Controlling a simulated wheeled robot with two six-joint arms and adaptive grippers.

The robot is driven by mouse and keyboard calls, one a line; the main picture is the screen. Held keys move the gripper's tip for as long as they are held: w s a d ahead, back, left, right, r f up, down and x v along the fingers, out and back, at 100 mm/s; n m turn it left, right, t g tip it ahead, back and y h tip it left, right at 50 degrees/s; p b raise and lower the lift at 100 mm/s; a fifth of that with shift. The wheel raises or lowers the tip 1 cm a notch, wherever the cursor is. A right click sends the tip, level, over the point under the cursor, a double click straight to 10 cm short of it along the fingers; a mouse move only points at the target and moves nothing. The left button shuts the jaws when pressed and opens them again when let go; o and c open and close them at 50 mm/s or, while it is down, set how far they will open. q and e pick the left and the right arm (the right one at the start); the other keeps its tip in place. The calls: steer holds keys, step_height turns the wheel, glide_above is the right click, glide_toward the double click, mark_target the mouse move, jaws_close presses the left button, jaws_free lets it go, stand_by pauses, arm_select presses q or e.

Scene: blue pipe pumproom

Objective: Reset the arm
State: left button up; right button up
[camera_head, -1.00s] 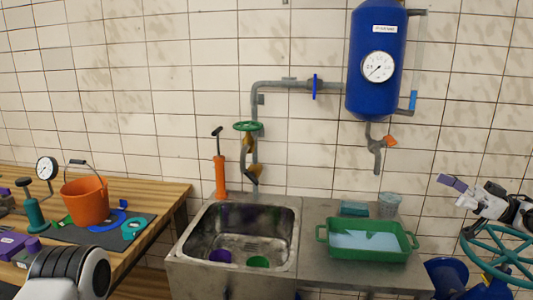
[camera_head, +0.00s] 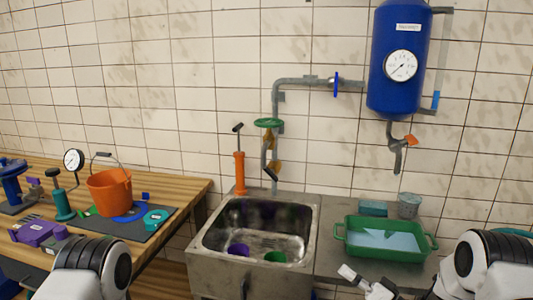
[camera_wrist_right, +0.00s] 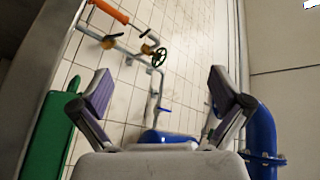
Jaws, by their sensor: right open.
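My right arm (camera_head: 480,265) is at the lower right of the head view, folded low. A pale part of my right gripper (camera_head: 366,283) shows at the bottom edge, in front of the counter below the green tray. In the right wrist view my right gripper (camera_wrist_right: 160,92) is open, its two purple-padded fingers wide apart with nothing between them. My left arm (camera_head: 90,268) shows as a white and black joint at the lower left of the head view. My left gripper is out of view.
A steel sink (camera_head: 255,240) stands in the middle, with a green tray (camera_head: 345,243) to its right. A wooden bench (camera_head: 190,190) at left bears an orange bucket (camera_head: 110,191) and tools. A blue tank (camera_head: 397,60) hangs on the tiled wall.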

steer(key=s+a+f+m+g+h, duration=0.1)
steer(key=s+f+m+g+h, duration=0.1)
steer(key=s+f+h, duration=0.5)
steer(key=s+a+f+m+g+h, duration=0.2)
steer(key=s+f+g+h, duration=0.1)
steer(key=s+f, duration=0.75)
steer(key=s+d+f+n+g+h, duration=0.1)
steer(key=s+d+f+g, duration=0.1)
steer(key=s, duration=0.6)
steer(key=s+d+f+n+g+h, duration=0.1)
steer(key=s+d+f+g+h, duration=0.1)
steer(key=s, duration=0.5)
steer(key=s+d+f+n+g+h, duration=0.1)
steer(key=s+d+f+g+h, duration=0.1)
steer(key=s+g, duration=0.3)
steer(key=s+d, duration=0.1)
steer(key=s, duration=0.2)
steer(key=shift+s+d+f, duration=0.2)
steer(key=shift+s, duration=0.1)
stand_by(3.6)
